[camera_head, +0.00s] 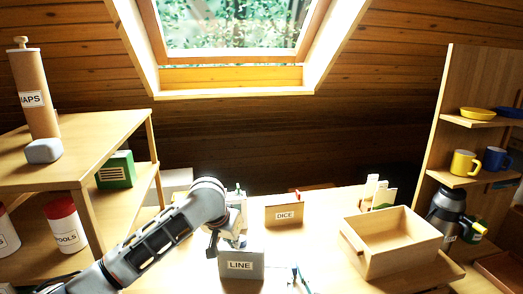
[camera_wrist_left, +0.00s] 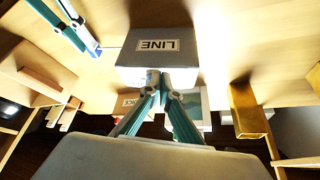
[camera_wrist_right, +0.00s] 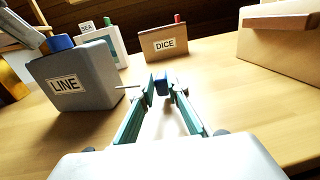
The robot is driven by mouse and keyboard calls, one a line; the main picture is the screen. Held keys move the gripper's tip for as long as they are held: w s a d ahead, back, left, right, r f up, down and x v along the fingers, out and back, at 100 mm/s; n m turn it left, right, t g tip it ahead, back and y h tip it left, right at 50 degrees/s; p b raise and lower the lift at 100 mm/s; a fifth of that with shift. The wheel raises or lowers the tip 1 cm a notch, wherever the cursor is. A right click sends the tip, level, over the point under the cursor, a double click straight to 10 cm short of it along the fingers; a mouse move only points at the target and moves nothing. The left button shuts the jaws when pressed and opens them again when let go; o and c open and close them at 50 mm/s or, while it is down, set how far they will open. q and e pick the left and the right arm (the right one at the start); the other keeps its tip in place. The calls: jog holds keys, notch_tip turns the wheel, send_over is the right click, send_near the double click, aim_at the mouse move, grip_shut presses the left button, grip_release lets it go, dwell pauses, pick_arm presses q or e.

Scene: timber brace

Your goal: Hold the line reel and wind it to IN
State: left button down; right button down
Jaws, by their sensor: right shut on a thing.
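The line reel (camera_head: 241,265) is a grey box labelled LINE, upright on the table; it also shows in the left wrist view (camera_wrist_left: 155,55) and the right wrist view (camera_wrist_right: 75,80). My left gripper (camera_wrist_left: 160,78) is at the top of the box with its fingertips close together; whether they grip anything there is hidden. My right gripper (camera_wrist_right: 164,86) is shut on a blue crank knob (camera_wrist_right: 161,85). A thin pale rod (camera_wrist_right: 127,87) runs from the knob towards the box. No IN mark is visible.
A box labelled DICE (camera_head: 284,215) and a white-and-green box labelled SEA (camera_wrist_right: 92,45) stand behind the reel. An open wooden box (camera_head: 395,245) is on the right. Shelves flank the table.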

pick_arm(q)
jog(key=shift+a, duration=0.1)
dwell(0.3)
notch_tip(320, 180, up, 6)
jog(key=shift+s+a, duration=0.15)
jog(key=shift+s, duration=0.1)
dwell(0.6)
jog(key=shift+s+d+f, duration=0.1)
jog(key=shift+d+f, duration=0.25)
jog(key=shift+f, duration=0.65)
jog(key=shift+s+d+f, duration=0.1)
jog(key=shift+d+f, duration=0.3)
jog(key=shift+f, duration=0.6)
jog(key=shift+d+f, duration=0.35)
jog(key=shift+f, duration=0.65)
